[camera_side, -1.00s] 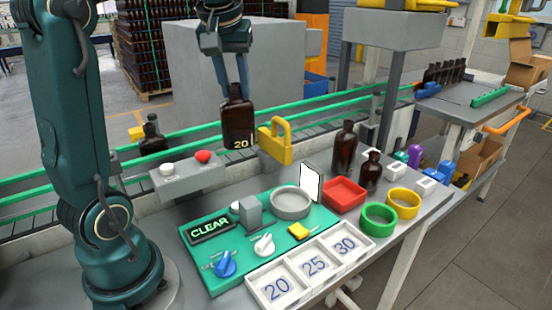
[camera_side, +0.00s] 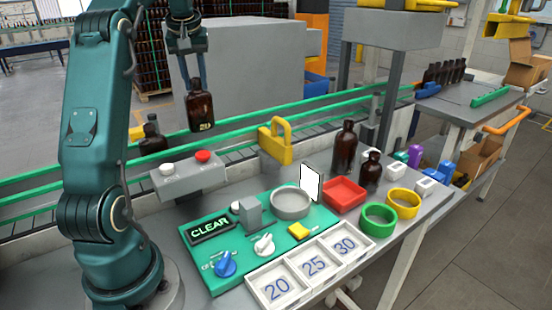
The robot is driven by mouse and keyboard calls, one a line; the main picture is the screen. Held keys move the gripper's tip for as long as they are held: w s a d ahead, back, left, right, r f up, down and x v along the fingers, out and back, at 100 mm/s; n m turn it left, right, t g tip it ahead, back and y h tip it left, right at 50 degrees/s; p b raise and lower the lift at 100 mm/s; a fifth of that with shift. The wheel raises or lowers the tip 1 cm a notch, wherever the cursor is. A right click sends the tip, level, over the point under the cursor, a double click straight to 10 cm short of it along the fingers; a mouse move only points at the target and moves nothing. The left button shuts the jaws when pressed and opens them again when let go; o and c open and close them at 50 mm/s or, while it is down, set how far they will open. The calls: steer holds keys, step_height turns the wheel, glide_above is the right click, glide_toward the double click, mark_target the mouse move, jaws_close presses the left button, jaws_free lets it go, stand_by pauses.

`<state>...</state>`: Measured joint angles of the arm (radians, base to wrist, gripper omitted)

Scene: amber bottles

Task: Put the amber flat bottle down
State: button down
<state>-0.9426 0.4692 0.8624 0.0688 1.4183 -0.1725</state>
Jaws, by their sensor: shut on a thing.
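The amber flat bottle (camera_side: 200,108) hangs upright in the air, with a pale number on its lower front that looks like 20. My gripper (camera_side: 192,86) is above it, shut on its neck. The bottle shows above and behind the grey button box, in front of the green conveyor rail (camera_side: 240,118). It appears clear of any surface.
A grey button box (camera_side: 185,174) with white and red buttons stands below. Another dark bottle (camera_side: 152,138) is at the left. A green panel (camera_side: 215,255), a numbered white tray (camera_side: 312,266), a yellow handle (camera_side: 275,142), coloured rings and two amber bottles (camera_side: 345,150) occupy the bench.

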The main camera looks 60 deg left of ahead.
mark_target(200, 113)
steer(key=shift+f, duration=4.25)
steer(key=c, duration=0.6)
jaws_free()
steer(key=shift+d, duration=0.1)
